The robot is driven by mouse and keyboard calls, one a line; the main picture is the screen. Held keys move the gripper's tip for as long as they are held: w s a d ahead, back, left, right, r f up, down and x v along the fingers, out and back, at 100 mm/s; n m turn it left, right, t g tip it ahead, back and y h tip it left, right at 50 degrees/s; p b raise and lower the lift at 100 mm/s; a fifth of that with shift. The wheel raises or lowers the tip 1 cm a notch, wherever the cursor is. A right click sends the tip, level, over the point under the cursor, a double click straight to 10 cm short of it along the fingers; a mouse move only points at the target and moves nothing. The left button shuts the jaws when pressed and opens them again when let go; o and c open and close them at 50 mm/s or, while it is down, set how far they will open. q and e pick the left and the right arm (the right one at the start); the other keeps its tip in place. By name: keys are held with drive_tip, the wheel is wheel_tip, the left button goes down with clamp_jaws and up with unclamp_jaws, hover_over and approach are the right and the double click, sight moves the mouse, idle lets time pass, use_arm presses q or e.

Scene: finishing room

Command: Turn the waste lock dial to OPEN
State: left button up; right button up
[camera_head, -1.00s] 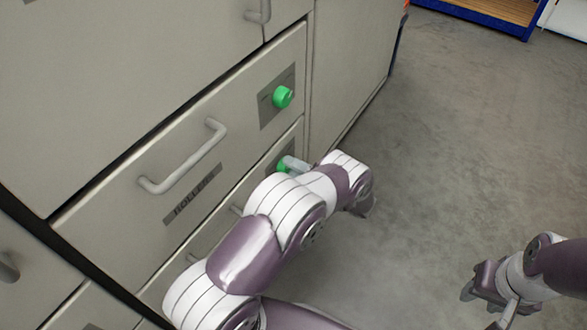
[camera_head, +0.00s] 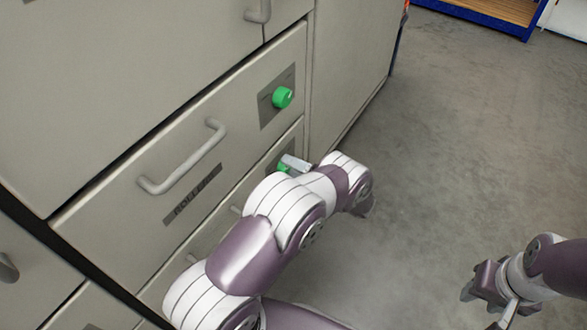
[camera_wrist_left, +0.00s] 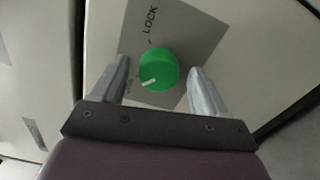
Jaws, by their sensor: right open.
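A green dial (camera_wrist_left: 158,69) sits on a grey plate (camera_wrist_left: 190,35) marked LOCK at its top. The dial's white mark points to the lower left, towards a second label too faint to read surely. My left gripper (camera_wrist_left: 160,72) has one finger on each side of the dial, with a gap on both sides. In the head view this lower dial (camera_head: 283,168) is partly hidden by my left gripper's finger (camera_head: 295,162) and arm. The drawer's name label is hidden. My right gripper (camera_head: 476,291) is open and empty over the floor at lower right.
The drawer above, labelled ROLLERS (camera_head: 193,194), has its own green dial (camera_head: 282,97) and a bar handle (camera_head: 184,163). The drawers look shut. Grey floor (camera_head: 440,130) lies clear to the right of the cabinet. A blue-framed rack (camera_head: 480,18) stands far back.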

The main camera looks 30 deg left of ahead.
use_arm(q)
drive_tip(key=s+d+p, duration=0.1)
drive_tip(key=d+p, duration=0.1)
drive_tip(key=d, duration=1)
drive_tip(key=shift+d, duration=0.35)
